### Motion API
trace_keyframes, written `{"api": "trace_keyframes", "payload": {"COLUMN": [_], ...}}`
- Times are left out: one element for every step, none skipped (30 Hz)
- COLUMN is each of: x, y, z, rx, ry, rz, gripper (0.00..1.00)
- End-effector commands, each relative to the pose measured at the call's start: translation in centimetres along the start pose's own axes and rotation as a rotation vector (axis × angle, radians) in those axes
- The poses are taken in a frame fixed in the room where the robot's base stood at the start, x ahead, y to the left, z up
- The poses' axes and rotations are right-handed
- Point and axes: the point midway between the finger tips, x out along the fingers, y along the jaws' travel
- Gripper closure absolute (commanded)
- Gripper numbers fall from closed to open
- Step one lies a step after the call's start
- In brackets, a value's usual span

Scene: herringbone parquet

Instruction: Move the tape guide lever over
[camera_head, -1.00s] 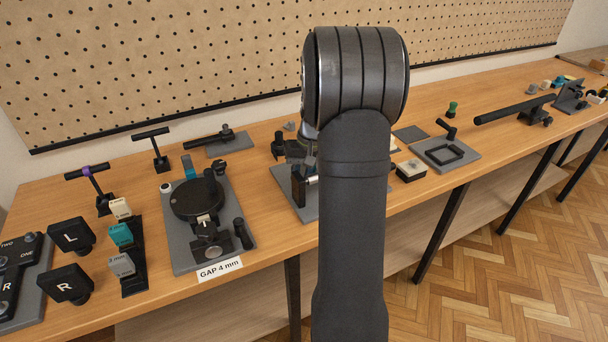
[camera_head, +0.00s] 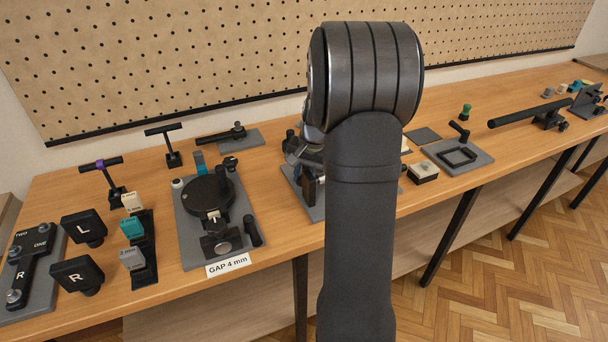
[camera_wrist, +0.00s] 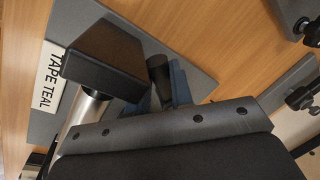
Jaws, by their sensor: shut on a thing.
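The tape fixture shows in the wrist view with a grey base plate (camera_wrist: 125,22) and a label reading TAPE TEAL (camera_wrist: 50,80). A black block (camera_wrist: 108,60) and a silver cylinder (camera_wrist: 88,112) stand on it. A dark round-ended lever handle (camera_wrist: 158,72) rises between the blue-grey fingers of my gripper (camera_wrist: 162,92). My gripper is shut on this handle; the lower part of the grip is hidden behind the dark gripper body. In the head view the fixture's plate (camera_head: 296,183) is partly visible, and my arm hides most of it and the gripper.
Left of the fixture is a round turntable device (camera_head: 207,197) with a GAP 4 mm label (camera_head: 228,264). A small cream-topped box (camera_head: 424,171) and a plate with a black square frame (camera_head: 473,167) stand to the right. A pegboard (camera_head: 200,50) backs the bench.

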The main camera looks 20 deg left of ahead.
Motion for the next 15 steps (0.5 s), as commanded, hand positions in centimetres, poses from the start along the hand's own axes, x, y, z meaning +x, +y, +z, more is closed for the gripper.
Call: {"api": "trace_keyframes", "payload": {"x": [-0.05, -0.05, -0.05, -0.05, -0.05, -0.05, -0.05, -0.05, -0.05, -0.05, -0.04, -0.04, -0.04, -0.03, -0.03], "y": [0.00, 0.00, 0.00, 0.00, 0.00, 0.00, 0.00, 0.00, 0.00, 0.00, 0.00, 0.00, 0.00, 0.00, 0.00], "z": [-0.07, -0.07, -0.07, -0.07, -0.07, -0.07, -0.08, -0.07, -0.07, -0.07, -0.06, -0.06, -0.05, -0.05, -0.04], "rx": [0.000, 0.000, 0.000, 0.000, 0.000, -0.001, -0.001, -0.001, -0.001, -0.001, -0.001, -0.001, -0.001, -0.001, -0.001], "ry": [0.003, 0.003, 0.002, 0.002, 0.002, 0.002, 0.002, 0.002, 0.002, 0.002, 0.002, 0.002, 0.001, 0.001, 0.001], "rz": [0.000, 0.000, 0.000, 0.000, 0.000, 0.000, 0.000, 0.000, 0.000, 0.000, 0.000, 0.000, 0.000, 0.000, 0.000], "gripper": [1.00, 1.00, 1.00, 1.00, 1.00, 1.00, 1.00, 0.78, 0.70, 0.64, 0.58, 0.58, 0.58, 0.58, 0.58]}}
